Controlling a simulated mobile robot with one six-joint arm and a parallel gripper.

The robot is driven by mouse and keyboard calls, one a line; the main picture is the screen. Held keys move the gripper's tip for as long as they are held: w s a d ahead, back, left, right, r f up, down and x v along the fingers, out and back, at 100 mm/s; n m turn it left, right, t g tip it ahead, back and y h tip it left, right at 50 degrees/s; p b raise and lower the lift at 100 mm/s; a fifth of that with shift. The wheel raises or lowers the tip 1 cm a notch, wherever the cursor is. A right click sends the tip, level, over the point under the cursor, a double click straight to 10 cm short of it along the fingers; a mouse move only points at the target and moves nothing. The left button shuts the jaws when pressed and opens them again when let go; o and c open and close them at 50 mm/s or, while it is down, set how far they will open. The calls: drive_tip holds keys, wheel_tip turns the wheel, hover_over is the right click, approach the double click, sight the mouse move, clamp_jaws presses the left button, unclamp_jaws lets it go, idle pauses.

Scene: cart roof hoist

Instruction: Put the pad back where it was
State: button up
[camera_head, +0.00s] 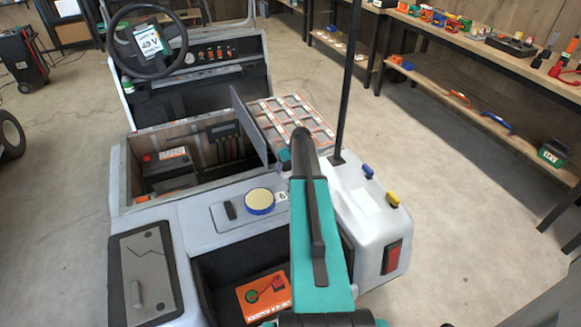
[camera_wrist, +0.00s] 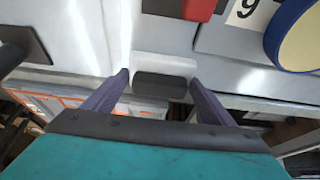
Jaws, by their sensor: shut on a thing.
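My gripper (camera_wrist: 160,80) is shut on a small block, light grey with a dark grey face (camera_wrist: 160,86), which I take to be the pad. The block sits between the two purple-grey fingertips in the wrist view, over the edge of the cart's pale deck (camera_wrist: 225,78); whether it touches the deck I cannot tell. A round tin with a blue rim and yellow top (camera_head: 259,199) stands on the deck, also at top right in the wrist view (camera_wrist: 302,35).
An orange-framed compartment tray (camera_head: 295,122), an upright grey lid (camera_head: 248,128) and a black post (camera_head: 346,80) stand close by. An open box holds a battery (camera_head: 168,170).

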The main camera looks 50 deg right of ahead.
drive_tip(key=shift+f, duration=0.25)
drive_tip(key=shift+f, duration=0.2)
drive_tip(key=o, duration=0.9)
drive_tip(key=shift+r, duration=0.2)
drive_tip(key=shift+b+v, duration=1.05)
drive_tip(key=shift+v, duration=4.95)
drive_tip(key=shift+s+a+f, duration=0.1)
